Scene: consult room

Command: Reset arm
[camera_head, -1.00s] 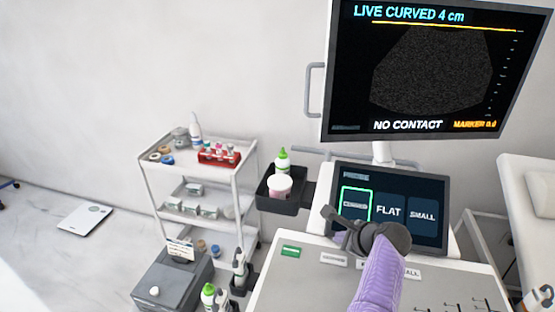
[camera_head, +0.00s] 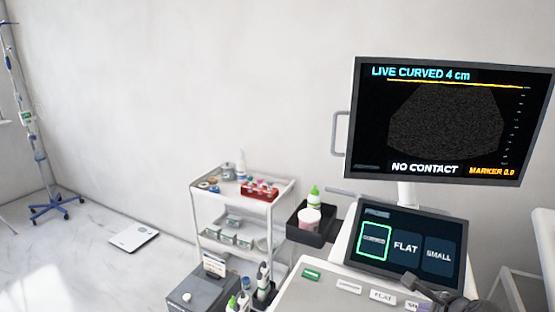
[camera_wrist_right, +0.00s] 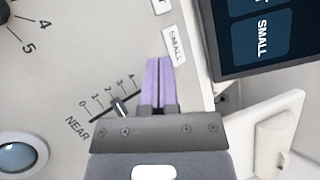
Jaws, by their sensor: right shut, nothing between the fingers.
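My right gripper (camera_wrist_right: 158,80) shows in the right wrist view with its two purple fingers pressed together and nothing between them. It is over the light grey control panel (camera_head: 330,298), beside the SMALL label (camera_wrist_right: 174,45). In the head view a dark part of my right arm (camera_head: 445,295) shows at the bottom right, in front of the touchscreen's lower edge. My left gripper is not in view.
The touchscreen (camera_head: 405,235) has its left option outlined in green, beside FLAT and SMALL. The monitor (camera_head: 445,125) above reads NO CONTACT. A black side tray (camera_head: 308,238) holds a bottle and a cup. A white trolley (camera_head: 240,205) stands left. A slider (camera_wrist_right: 120,107) lies near my fingers.

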